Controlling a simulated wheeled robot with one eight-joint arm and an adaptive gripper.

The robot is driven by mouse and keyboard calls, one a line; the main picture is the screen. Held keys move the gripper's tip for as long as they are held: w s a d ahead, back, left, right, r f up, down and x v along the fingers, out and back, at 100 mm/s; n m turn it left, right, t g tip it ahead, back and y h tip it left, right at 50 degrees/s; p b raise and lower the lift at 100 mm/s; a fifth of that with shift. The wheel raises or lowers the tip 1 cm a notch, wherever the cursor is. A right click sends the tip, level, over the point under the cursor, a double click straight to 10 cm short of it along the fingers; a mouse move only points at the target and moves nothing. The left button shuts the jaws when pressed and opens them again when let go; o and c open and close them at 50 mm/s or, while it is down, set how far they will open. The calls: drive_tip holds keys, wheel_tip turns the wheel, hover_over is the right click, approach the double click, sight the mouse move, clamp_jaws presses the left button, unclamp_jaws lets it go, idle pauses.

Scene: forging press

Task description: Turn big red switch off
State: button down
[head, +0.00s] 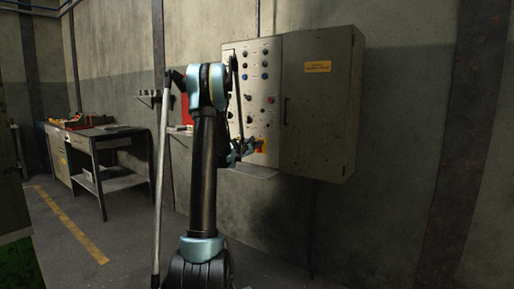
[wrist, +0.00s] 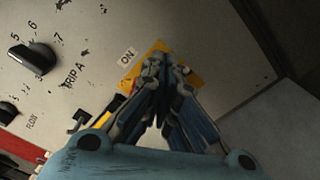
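The big red switch sits on a yellow plate (wrist: 132,76) low on the grey control panel; in the head view a small yellow and red patch (head: 262,146) shows there beside my gripper (head: 240,150). In the wrist view the plate carries an "ON" label (wrist: 127,55) at its upper left edge. My gripper's fingers (wrist: 166,68) are over the plate, tips close together. They hide the switch's handle, so I cannot tell its position or whether the fingers grip it.
The control panel (head: 262,75) has rows of buttons and knobs. A closed grey cabinet (head: 325,115) stands out to its right. A small ledge (head: 255,171) lies under the panel. A black knob (wrist: 32,58) is at the wrist view's left. A workbench (head: 115,140) stands far left.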

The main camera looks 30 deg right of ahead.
drive_tip(key=shift+w+a+r, duration=0.1)
drive_tip(key=shift+w+a, duration=0.15)
drive_tip(key=shift+w, duration=0.35)
drive_tip(key=shift+a+r, duration=0.15)
drive_tip(key=shift+a, duration=0.05)
idle(0.8)
drive_tip(key=shift+w+a+f, duration=0.15)
drive_tip(key=shift+w+f, duration=0.25)
drive_tip(key=shift+f, duration=0.05)
idle(2.0)
drive_tip(key=shift+s+r, duration=0.15)
drive_tip(key=shift+s, duration=0.15)
idle(0.3)
drive_tip(key=shift+s+r, duration=0.1)
drive_tip(key=shift+s, duration=0.15)
drive_tip(key=v, duration=0.7)
drive_tip(key=shift+s+r, duration=0.15)
drive_tip(key=shift+s, duration=0.35)
